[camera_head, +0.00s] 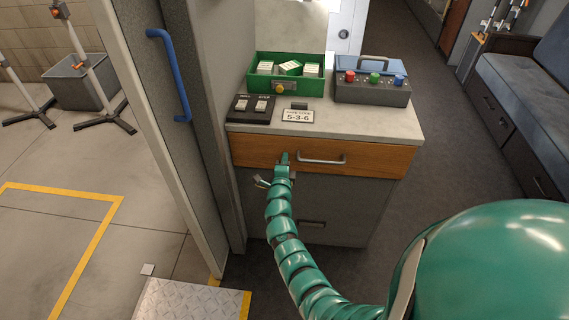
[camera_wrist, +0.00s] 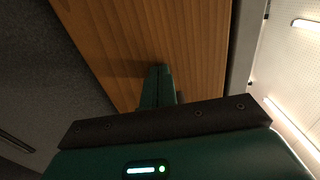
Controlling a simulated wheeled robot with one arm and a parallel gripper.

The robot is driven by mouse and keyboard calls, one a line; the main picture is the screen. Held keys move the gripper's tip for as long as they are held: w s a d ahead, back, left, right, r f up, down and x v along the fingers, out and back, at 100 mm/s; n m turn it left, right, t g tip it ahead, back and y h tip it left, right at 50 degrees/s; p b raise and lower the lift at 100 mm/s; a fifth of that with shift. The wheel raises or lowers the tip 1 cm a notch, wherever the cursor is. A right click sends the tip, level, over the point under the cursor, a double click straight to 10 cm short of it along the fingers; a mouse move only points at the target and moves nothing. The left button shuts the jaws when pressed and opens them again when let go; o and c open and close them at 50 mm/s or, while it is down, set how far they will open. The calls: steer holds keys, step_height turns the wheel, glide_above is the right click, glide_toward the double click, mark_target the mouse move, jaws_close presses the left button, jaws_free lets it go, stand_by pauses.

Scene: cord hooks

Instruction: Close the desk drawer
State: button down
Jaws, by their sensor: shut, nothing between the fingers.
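The desk drawer (camera_head: 380,161) has a wooden front with a silver bar handle (camera_head: 321,160). It sits just under the desk top and looks flush or nearly so; I cannot tell if a small gap is left. My gripper (camera_head: 284,158) is shut and empty, at the drawer front to the left of the handle. In the wrist view, the closed fingertips (camera_wrist: 160,70) point at the wooden front (camera_wrist: 190,45), touching it or very close. The handle is not clearly seen in that view.
On the desk top (camera_head: 375,122) stand a green tray (camera_head: 262,87) of small boxes, a button box (camera_head: 372,92), a switch panel (camera_head: 251,107) and a "5-3-6" card (camera_head: 297,117). A door with a blue handle (camera_head: 172,75) is at left, a blue sofa (camera_head: 520,85) at right.

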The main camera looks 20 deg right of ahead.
steer(key=shift+w+d+r, duration=0.2)
steer(key=shift+r, duration=0.35)
steer(key=shift+s+a, duration=0.1)
steer(key=f+p+v, duration=0.1)
steer(key=v, duration=1.3)
steer(key=shift+a, duration=0.15)
steer(key=shift+f, duration=0.1)
